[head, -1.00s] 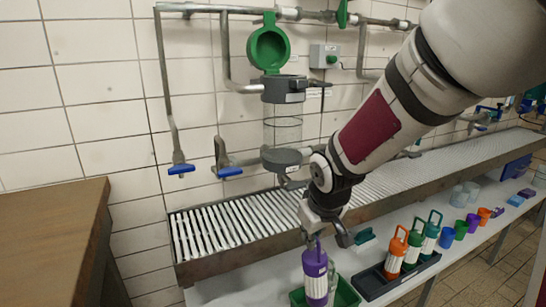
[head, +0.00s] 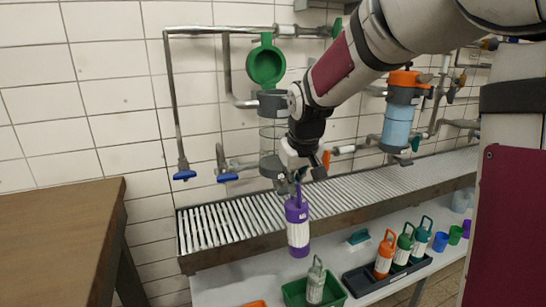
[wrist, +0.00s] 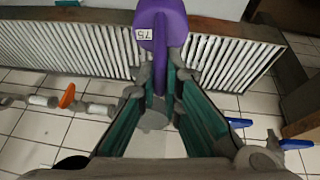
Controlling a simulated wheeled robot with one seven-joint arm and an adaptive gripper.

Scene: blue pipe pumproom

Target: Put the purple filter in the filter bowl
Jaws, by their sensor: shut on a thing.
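The purple filter (head: 297,226) hangs upright from my gripper (head: 296,178), in front of the slatted grating. In the wrist view the purple filter (wrist: 163,28) shows its handle between the fingers of my gripper (wrist: 160,88), with a label reading 75. My gripper is shut on this handle. The filter bowl (head: 270,150) is the clear housing with grey collars on the wall pipes, behind my gripper and partly hidden by it. Its green lid (head: 266,65) stands open above it. The filter is lower than the bowl's top and apart from it.
A second housing (head: 398,120), blue with an orange lid, hangs at the right. The slatted grating (head: 400,180) runs along the wall. Below it, a grey-green filter (head: 316,282) stands in a green tray (head: 294,292), and a dark rack (head: 360,280) holds several filters. A brown table (head: 60,225) stands left.

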